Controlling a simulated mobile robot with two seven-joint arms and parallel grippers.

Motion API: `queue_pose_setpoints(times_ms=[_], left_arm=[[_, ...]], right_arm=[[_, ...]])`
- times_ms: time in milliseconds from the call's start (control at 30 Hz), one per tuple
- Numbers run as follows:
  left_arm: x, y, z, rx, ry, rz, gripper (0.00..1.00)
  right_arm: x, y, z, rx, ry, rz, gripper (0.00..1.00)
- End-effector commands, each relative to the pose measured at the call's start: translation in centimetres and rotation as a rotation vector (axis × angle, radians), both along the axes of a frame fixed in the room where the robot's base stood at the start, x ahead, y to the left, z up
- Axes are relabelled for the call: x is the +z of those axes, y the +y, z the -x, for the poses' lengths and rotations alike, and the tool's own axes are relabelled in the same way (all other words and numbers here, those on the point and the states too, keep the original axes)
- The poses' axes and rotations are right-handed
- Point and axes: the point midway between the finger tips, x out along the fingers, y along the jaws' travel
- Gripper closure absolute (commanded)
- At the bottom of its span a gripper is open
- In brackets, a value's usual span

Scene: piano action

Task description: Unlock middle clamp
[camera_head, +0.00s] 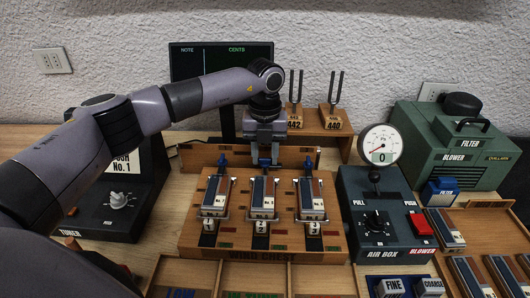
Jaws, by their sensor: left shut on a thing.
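The wooden wind chest (262,242) sits mid-table and holds three blue-and-brown blocks side by side, with labels 1, 2 and 3 in front. Behind them are blue clamp levers: the left clamp (222,161), the middle clamp (264,162) and the right clamp (307,164). My left gripper (264,156) points down from above, behind the middle block (263,193). It is shut on the middle clamp's blue lever and hides its upper part. The lever's exact tilt is hard to tell. My right gripper is out of view.
The air box (370,215) with a round gauge (380,145) reading 0 stands right of the chest. A green blower (455,145) is at the back right. Tuning forks (333,90) on a wooden stand and a dark screen (220,58) are behind. The tuner box (120,200) is left.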

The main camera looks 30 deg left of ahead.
Motion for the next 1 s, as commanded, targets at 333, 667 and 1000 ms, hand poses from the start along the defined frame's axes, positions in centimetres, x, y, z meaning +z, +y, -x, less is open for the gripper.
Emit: queue_pose_setpoints(times_ms=[333,667,1000], left_arm=[[0.3,0.1,-0.2,0.006,-0.010,0.000,0.54],[0.3,0.0,-0.1,0.002,-0.004,0.000,0.53],[5.1,0.1,-0.2,0.003,-0.009,0.001,0.53]], right_arm=[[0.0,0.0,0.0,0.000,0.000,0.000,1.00],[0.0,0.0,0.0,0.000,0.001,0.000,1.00],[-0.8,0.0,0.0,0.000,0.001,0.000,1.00]])
